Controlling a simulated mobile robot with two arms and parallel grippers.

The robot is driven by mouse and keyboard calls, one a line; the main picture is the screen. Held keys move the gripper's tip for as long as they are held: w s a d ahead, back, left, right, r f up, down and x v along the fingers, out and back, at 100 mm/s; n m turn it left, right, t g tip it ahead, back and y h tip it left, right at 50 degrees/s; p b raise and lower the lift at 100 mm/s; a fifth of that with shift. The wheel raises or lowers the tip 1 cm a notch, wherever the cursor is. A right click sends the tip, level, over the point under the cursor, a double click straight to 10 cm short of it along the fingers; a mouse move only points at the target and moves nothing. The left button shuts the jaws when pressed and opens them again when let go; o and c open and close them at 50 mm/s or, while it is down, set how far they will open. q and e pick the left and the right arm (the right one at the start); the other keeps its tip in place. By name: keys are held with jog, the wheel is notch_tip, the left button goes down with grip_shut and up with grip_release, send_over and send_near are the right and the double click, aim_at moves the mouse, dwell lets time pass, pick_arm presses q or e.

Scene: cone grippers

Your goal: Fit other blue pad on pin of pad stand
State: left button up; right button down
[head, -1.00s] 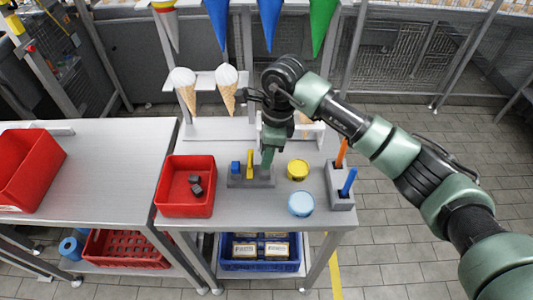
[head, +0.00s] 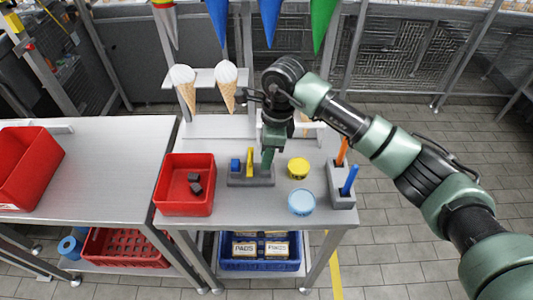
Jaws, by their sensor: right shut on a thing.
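The grey pad stand (head: 250,181) stands on the table in the head view. One blue pad (head: 235,164) sits at its left end, and an upright yellow piece (head: 250,160) stands in its middle. My right gripper (head: 267,166) points down over the right end of the stand, its fingertips close to the base. It is shut; what it grips is hidden by the fingers, and I take it to be the other blue pad. The pin under it is hidden too, so I cannot tell whether the pad is around it. My left gripper is out of view.
A red bin (head: 185,199) with dark blocks stands left of the stand. A yellow tub (head: 298,168) and a light blue tub (head: 301,202) stand to the right, close to my gripper. A grey holder (head: 341,190) with orange and blue sticks is at the right edge.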

jog(key=shift+f+b, duration=0.85)
jog(key=shift+f, duration=0.15)
dwell(0.7)
jog(key=c, duration=0.7)
grip_release()
jog(key=shift+r, duration=0.1)
jog(key=shift+r+p, duration=1.05)
jog(key=shift+r, duration=1.4)
jog(key=shift+f, duration=0.1)
